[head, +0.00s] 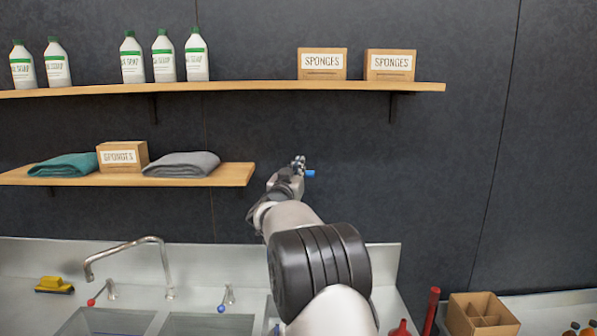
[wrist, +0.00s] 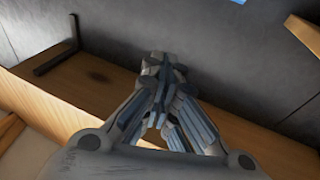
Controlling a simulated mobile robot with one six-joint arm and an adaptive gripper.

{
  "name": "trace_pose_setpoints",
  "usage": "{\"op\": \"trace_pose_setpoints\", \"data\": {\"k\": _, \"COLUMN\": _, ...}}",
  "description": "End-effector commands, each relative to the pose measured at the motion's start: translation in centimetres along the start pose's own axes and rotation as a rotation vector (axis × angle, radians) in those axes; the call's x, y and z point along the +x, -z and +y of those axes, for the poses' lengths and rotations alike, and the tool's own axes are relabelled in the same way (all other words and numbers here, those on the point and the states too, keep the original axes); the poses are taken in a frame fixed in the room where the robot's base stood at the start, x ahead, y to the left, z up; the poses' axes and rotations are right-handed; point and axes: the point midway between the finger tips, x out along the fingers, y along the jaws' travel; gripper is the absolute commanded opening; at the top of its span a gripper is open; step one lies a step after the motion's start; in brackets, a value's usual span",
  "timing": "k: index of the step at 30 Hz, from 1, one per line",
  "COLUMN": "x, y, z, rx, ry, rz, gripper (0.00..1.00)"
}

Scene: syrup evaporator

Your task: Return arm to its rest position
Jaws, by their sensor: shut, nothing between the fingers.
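My arm reaches up and away from the lower right of the head view. My gripper (head: 298,163) is at its far end, in front of the dark wall, just right of the lower shelf's (head: 215,176) right end. In the wrist view my gripper (wrist: 163,68) has its fingers drawn together at the tips, shut with nothing between them. A small blue piece (head: 310,173) shows right beside the fingers in the head view; I cannot tell what it is.
The upper shelf (head: 240,89) holds several soap bottles (head: 131,60) and two sponge boxes (head: 322,64). A folded teal cloth (head: 65,166), a sponge box (head: 122,156) and a grey cloth (head: 181,165) lie on the lower shelf. Below are a faucet (head: 128,246) and sinks (head: 108,322). A divided box (head: 482,314) stands lower right.

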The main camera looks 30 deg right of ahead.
Motion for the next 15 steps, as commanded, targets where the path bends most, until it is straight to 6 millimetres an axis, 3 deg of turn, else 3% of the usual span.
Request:
{"op": "trace_pose_setpoints", "data": {"k": 10, "x": -0.5, "y": 0.4, "z": -0.5, "rx": 0.004, "ry": 0.024, "rz": -0.006, "gripper": 0.0}}
{"op": "trace_pose_setpoints", "data": {"k": 13, "x": -2.3, "y": 1.4, "z": -2.4, "rx": 0.019, "ry": 0.112, "rz": -0.038, "gripper": 0.0}}
{"op": "trace_pose_setpoints", "data": {"k": 15, "x": -4.8, "y": 2.3, "z": -4.3, "rx": 0.03, "ry": 0.212, "rz": -0.083, "gripper": 0.0}}
